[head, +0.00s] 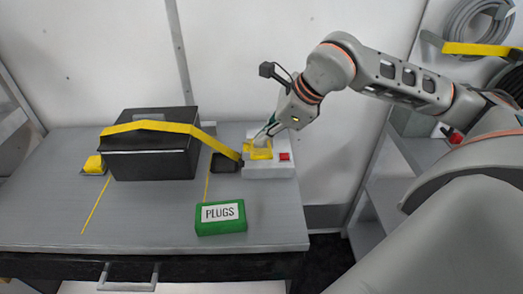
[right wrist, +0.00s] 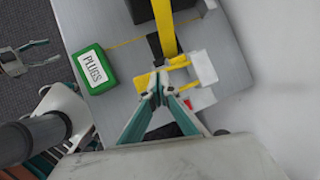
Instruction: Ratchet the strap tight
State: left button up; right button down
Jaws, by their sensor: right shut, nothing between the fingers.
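A yellow strap (head: 160,127) runs over a black box (head: 150,160) and slopes down to the right. Its right end meets a white ratchet unit (head: 268,171) with a yellow handle (head: 261,153) and a red button (head: 284,156). The strap also shows in the right wrist view (right wrist: 164,28), near the yellow handle (right wrist: 178,62). My right gripper (head: 264,138) is shut and empty, its tips at the handle; whether they touch it I cannot tell. My left gripper shows only in the right wrist view (right wrist: 38,57), open and empty, over the floor.
A green box marked PLUGS (head: 220,217) lies near the table's front edge. The wall stands close behind. The front left of the grey table (head: 140,225) is mostly clear.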

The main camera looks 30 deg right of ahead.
aim_at(266, 153)
pick_arm(q)
jog(key=shift+f, duration=0.15)
pick_arm(e)
jog(key=shift+f, duration=0.1)
pick_arm(q)
jog(key=shift+s+f+b, duration=0.1)
jog(key=shift+f+b, duration=0.3)
pick_arm(e)
jog(key=shift+s+a+f, duration=0.1)
jog(key=shift+f, duration=0.2)
